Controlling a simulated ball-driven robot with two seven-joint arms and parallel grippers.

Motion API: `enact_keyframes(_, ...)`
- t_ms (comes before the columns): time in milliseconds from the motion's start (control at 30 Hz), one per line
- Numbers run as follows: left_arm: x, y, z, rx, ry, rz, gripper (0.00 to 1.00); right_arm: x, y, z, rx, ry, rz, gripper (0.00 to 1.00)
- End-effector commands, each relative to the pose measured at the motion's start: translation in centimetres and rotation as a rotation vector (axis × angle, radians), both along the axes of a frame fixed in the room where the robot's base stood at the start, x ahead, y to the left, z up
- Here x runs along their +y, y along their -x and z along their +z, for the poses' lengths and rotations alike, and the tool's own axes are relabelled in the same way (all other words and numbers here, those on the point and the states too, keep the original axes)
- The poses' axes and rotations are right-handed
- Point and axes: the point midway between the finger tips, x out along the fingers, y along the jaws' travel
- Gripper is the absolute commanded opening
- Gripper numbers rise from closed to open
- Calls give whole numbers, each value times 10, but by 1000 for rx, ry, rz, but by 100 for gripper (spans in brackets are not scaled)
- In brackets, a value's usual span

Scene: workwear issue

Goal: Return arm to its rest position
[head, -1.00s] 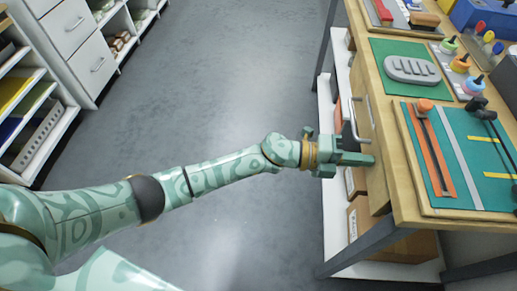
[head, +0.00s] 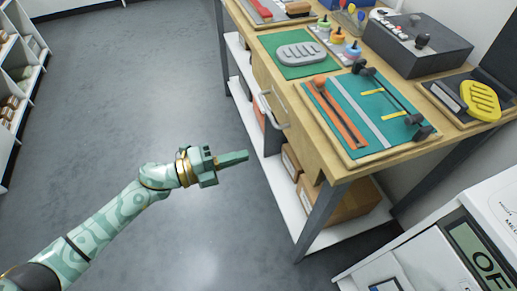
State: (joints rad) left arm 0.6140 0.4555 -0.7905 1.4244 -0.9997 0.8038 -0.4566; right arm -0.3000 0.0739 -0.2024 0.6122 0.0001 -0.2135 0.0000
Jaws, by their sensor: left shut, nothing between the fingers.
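My left arm comes in from the lower left of the head view and is stretched out over the grey floor. My left gripper (head: 234,158) is shut and empty, its fingers pressed together and pointing right. It is in front of the wooden workbench (head: 318,148), apart from it, with floor showing between its fingertips and the bench. A drawer handle (head: 272,108) on the bench front lies to the right of and beyond the fingertips. My right gripper is not in view.
On the bench are a green mat with a grey pad (head: 301,55), a teal board with straps (head: 365,107), a dark box (head: 418,45) and a yellow pad (head: 480,100). A white machine (head: 440,250) stands lower right. Floor at left is clear.

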Motion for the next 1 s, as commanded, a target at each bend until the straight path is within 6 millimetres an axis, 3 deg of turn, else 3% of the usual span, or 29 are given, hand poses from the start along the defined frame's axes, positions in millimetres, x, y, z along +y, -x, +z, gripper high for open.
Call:
enact_keyframes(100, 10, 3, 1, -1, 0, 0, 0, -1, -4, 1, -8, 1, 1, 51)
enact_keyframes(367, 13, 4, 0, 3, 2, -1, 0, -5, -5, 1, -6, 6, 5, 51)
enact_keyframes(467, 16, -5, -3, 37, -1, 47, 0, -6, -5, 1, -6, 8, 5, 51)
enact_keyframes(567, 44, -40, -21, 150, 11, 229, 0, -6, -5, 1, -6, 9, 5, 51)
enact_keyframes(633, 79, -71, -42, 286, 48, 431, 0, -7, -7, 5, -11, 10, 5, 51)
enact_keyframes(700, 123, -78, -82, 483, 96, 665, 0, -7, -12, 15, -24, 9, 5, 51)
enact_keyframes(767, 157, -65, -123, 652, 128, 843, 0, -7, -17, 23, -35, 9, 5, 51)
enact_keyframes(867, 202, -17, -189, 903, 157, 1088, 0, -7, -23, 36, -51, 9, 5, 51)
enact_keyframes(967, 231, 51, -246, 1123, 160, 1285, 0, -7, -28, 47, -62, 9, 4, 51)
enact_keyframes(1000, 239, 82, -265, 1204, 158, 1356, 0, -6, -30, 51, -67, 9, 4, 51)
